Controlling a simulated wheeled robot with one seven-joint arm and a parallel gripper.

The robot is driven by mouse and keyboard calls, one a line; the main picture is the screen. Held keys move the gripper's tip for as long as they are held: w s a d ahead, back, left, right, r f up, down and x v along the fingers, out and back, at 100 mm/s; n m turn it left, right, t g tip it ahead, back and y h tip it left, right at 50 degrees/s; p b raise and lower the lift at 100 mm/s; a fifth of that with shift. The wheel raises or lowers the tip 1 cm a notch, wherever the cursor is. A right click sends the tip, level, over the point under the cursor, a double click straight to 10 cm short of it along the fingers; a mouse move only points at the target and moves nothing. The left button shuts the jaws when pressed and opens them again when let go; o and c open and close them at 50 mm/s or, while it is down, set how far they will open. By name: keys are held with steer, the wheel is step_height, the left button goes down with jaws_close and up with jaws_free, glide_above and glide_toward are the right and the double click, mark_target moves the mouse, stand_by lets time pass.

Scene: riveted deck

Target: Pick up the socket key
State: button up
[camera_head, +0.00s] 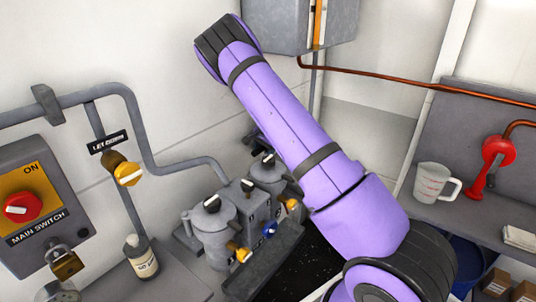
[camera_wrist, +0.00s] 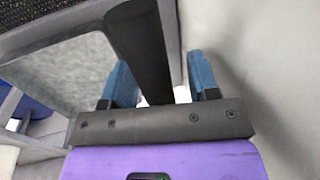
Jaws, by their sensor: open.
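I cannot make out the socket key in either view. In the wrist view my gripper (camera_wrist: 158,66) is open, with its two blue fingers apart. A dark grey bar runs down from the top of that view to the gap between the fingers; I cannot tell whether it lies between them or beyond them. A small white patch shows beside the bar, too little to name. In the head view my purple arm crosses the middle and hides part of the bench, and my gripper does not show.
Grey filter housings (camera_head: 212,225) with coloured valves stand below my arm. At left are a main switch box (camera_head: 32,190), a padlock (camera_head: 66,263) and a bottle (camera_head: 141,257). At right a measuring jug (camera_head: 432,183) stands on a shelf by a red valve (camera_head: 488,165). A grey cabinet (camera_head: 285,25) hangs above.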

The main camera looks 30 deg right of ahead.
steer(key=shift+f, duration=0.2)
jaws_close()
steer(key=shift+r, duration=0.15)
stand_by(0.3)
steer(key=r, duration=0.7)
steer(key=shift+s+d+r, duration=0.1)
steer(key=shift+s+d, duration=0.05)
steer(key=shift+s, duration=0.1)
steer(key=s+d, duration=0.3)
steer(key=s, duration=0.6)
steer(key=s+d, duration=0.3)
steer(key=s, duration=0.6)
steer(key=shift+s+d+f, duration=0.15)
steer(key=shift+d+f, duration=0.05)
steer(key=shift+d, duration=0.05)
